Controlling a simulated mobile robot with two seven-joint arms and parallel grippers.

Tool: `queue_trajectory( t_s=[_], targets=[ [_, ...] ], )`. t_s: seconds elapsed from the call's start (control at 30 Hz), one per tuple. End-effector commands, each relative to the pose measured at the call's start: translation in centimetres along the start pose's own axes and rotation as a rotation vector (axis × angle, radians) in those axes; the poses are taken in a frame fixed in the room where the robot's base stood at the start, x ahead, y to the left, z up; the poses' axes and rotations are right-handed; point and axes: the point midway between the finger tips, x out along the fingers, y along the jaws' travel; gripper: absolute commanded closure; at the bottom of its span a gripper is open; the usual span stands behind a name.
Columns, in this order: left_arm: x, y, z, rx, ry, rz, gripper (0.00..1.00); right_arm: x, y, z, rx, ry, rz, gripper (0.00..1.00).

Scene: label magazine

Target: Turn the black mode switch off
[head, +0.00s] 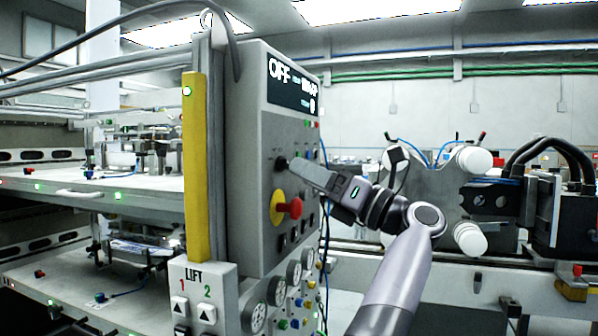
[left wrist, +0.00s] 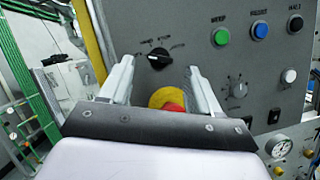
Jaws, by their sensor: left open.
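The black mode switch (head: 281,163) is a small round knob on the grey control panel (head: 250,160). In the left wrist view the switch (left wrist: 159,58) has a light mark toward its left side, with small labels around it too blurred to read. My left gripper (head: 298,168) is open in front of the panel, its fingers pointing at the switch. In the left wrist view the two fingertips (left wrist: 160,67) stand apart, one on each side of the switch; I cannot tell whether they touch it. My right gripper is not in view.
A red mushroom button on a yellow base (head: 290,208) sits just below the switch. A display (head: 291,85) above reads "OFF" with further text. Blue, green and black buttons (left wrist: 260,30) are to the right. A yellow post (head: 195,170) stands left of the panel; gauges (head: 277,290) are below.

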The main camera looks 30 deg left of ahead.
Motion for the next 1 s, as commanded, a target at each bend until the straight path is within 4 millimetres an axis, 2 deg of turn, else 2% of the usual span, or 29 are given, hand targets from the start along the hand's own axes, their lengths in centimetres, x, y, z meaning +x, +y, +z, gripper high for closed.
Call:
queue_trajectory(
  t_s=[0.1, 0.3, 0.83, 1.0],
  targets=[
    [-2.1, 0.0, 0.1, 0.000, -0.003, -0.002, 0.38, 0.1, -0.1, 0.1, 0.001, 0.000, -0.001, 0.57],
    [-3.8, 0.0, 0.1, 0.000, -0.001, 0.000, 0.38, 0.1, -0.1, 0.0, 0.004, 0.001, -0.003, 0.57],
    [-3.9, 0.0, 0.0, 0.001, -0.002, 0.001, 0.38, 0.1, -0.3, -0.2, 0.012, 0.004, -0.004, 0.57],
    [-3.7, -1.4, -1.0, 0.059, -0.073, 0.002, 0.38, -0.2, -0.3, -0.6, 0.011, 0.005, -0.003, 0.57]
  ],
)
